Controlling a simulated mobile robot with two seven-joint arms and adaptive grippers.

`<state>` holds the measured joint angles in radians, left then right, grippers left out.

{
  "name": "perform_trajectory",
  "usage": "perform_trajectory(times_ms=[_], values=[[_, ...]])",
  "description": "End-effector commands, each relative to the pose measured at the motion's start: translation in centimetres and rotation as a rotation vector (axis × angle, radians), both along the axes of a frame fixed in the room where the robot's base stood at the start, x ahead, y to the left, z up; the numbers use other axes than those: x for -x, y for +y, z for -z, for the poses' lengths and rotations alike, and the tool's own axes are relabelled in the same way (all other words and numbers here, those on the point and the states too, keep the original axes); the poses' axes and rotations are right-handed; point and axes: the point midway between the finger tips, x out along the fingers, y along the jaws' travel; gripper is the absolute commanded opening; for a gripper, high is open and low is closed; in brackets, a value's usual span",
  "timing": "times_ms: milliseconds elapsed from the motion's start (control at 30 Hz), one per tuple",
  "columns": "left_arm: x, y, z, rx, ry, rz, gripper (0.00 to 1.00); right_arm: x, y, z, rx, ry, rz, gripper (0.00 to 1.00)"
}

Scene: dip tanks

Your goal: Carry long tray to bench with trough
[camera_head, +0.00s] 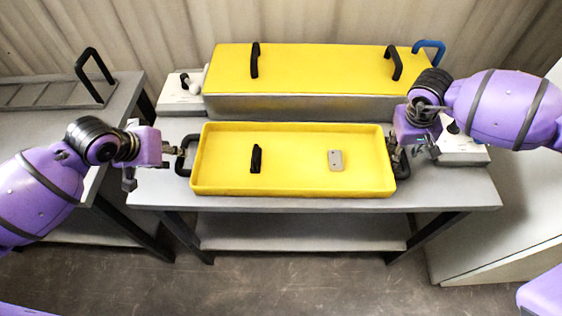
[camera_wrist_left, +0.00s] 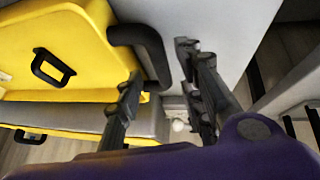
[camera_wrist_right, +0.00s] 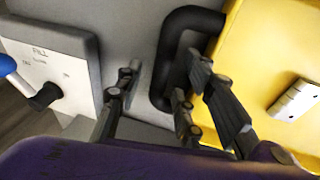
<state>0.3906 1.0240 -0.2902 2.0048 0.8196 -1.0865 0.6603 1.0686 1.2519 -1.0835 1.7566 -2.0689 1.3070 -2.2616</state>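The long yellow tray (camera_head: 292,188) rests on the grey bench in front of a lidded tank. It has a black handle at each end and holds a black part (camera_head: 256,158) and a small grey plate (camera_head: 336,160). My left gripper (camera_head: 172,160) is open at the left handle (camera_head: 183,155); in the left wrist view the handle (camera_wrist_left: 145,45) lies near and partly between the spread fingers. My right gripper (camera_head: 402,155) is open at the right handle; in the right wrist view the handle (camera_wrist_right: 165,75) reaches between the fingers.
A second bench (camera_head: 50,120) at left carries a grey slatted piece with a black handle (camera_head: 95,68). A gap separates the benches.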

Motion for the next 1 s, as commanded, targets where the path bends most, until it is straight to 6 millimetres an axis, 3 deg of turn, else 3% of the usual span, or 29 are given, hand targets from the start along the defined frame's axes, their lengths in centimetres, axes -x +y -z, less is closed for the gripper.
perform_trajectory(times_ms=[300, 633, 767, 1000], values=[[3.4, 1.4, -5.8, -0.005, -0.001, 0.002, 0.35, 0.0, 0.0, 0.0, 0.000, 0.000, 0.000, 0.35], [5.0, 2.0, -8.6, -0.002, 0.001, 0.000, 0.35, 0.0, 0.1, -0.4, -0.001, -0.001, 0.000, 0.35], [5.0, 1.9, -8.7, -0.001, 0.001, 0.000, 0.35, 0.1, 0.4, -2.0, -0.001, -0.003, -0.002, 0.35], [5.0, 1.9, -8.7, -0.001, 0.000, 0.000, 0.35, 0.8, 1.4, -7.0, -0.001, -0.004, -0.002, 0.35]])
